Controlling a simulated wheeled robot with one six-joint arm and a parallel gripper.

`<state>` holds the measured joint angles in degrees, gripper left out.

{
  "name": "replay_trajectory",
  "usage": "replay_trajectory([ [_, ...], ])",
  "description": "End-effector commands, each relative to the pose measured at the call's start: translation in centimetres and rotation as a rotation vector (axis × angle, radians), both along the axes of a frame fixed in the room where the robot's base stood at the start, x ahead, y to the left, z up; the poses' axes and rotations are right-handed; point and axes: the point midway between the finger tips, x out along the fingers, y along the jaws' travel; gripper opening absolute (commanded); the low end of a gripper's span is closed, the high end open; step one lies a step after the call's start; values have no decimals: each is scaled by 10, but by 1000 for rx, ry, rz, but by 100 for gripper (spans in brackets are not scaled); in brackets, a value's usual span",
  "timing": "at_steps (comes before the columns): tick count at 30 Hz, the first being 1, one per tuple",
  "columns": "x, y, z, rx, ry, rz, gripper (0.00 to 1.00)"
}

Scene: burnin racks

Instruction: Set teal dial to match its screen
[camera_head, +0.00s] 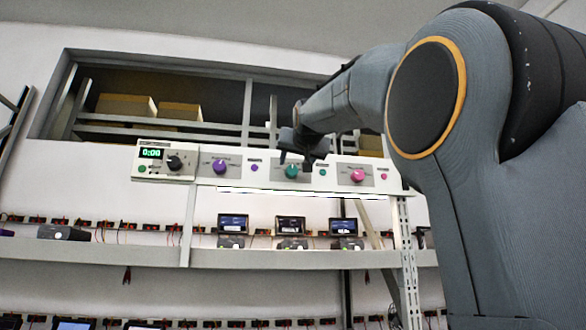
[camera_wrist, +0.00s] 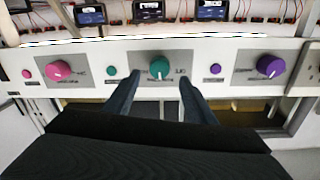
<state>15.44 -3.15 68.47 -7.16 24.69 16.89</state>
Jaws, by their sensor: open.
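The teal dial (camera_head: 291,171) is a round knob on the middle panel of the white console; it also shows in the wrist view (camera_wrist: 160,66). A pale pointer mark seems to lie on its lower side in the wrist view, but its exact angle is hard to read. My gripper (camera_wrist: 159,82) is open and empty, one finger on each side just short of the teal dial. In the head view my gripper (camera_head: 297,161) is at the dial's upper right. The middle screen (camera_head: 290,225) stands on the shelf below the dial; its content is too small to read.
A purple dial (camera_head: 220,167) and a pink dial (camera_head: 357,175) flank the teal one, with small coloured buttons between. A small teal button (camera_head: 322,173) is close by. A timer box (camera_head: 165,161) reads 0:00. Two more screens (camera_head: 233,223) (camera_head: 343,227) stand below.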

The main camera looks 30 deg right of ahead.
Motion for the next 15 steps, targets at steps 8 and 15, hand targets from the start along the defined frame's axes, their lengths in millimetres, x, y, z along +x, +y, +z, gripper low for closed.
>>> replay_trajectory([
  [8,41,-14,0,1,5,0,50],
  [15,58,-19,0,1,2,0,50],
])
